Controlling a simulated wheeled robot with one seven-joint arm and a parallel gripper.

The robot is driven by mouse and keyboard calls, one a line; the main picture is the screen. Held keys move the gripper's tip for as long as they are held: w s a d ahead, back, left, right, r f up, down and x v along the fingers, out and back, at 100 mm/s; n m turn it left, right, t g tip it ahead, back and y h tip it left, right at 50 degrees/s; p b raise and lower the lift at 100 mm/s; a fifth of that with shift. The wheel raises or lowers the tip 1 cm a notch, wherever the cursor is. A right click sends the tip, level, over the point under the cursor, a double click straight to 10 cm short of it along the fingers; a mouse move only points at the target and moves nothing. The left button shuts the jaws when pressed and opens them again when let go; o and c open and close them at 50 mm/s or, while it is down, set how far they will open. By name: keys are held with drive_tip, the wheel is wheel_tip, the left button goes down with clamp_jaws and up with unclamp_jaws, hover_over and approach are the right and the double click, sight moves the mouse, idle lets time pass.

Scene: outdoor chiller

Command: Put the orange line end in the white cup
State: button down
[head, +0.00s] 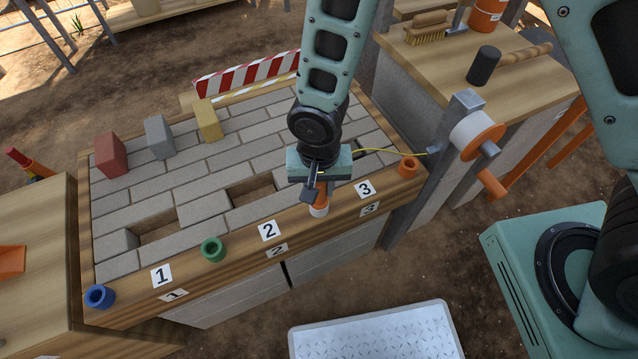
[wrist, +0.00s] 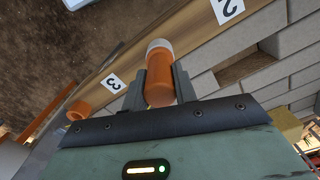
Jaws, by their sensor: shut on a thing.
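My gripper (wrist: 160,85) is shut on the orange line end (wrist: 162,78), an orange cylinder, above the front wooden edge between labels 2 and 3. In the head view the line end (head: 321,193) points down below my gripper (head: 317,188). The white cup (head: 318,210) shows only as a pale band at its lower end; the same band (wrist: 159,44) shows in the wrist view. They overlap in both views, and I cannot tell whether the line end is inside the cup or just over it. A thin yellow line (head: 405,153) runs from the gripper to the reel.
Blue (head: 99,297), green (head: 213,249) and orange (head: 409,167) cups stand along the wooden edge. The reel (head: 477,133) is on a grey post at right. Red (head: 111,155), grey (head: 159,137) and yellow (head: 208,122) blocks stand on the paving, which has open gaps.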

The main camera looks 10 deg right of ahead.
drive_tip(key=c, duration=1.1)
unclamp_jaws()
wheel_tip(320, 180, up, 12)
drive_tip(key=s+d+r+n, duration=0.8)
drive_tip(key=s+r, duration=0.3)
drive_tip(key=shift+r+n+y+p, duration=0.3)
drive_tip(key=shift+n+p, duration=0.1)
drive_tip(key=shift+s+d, duration=0.1)
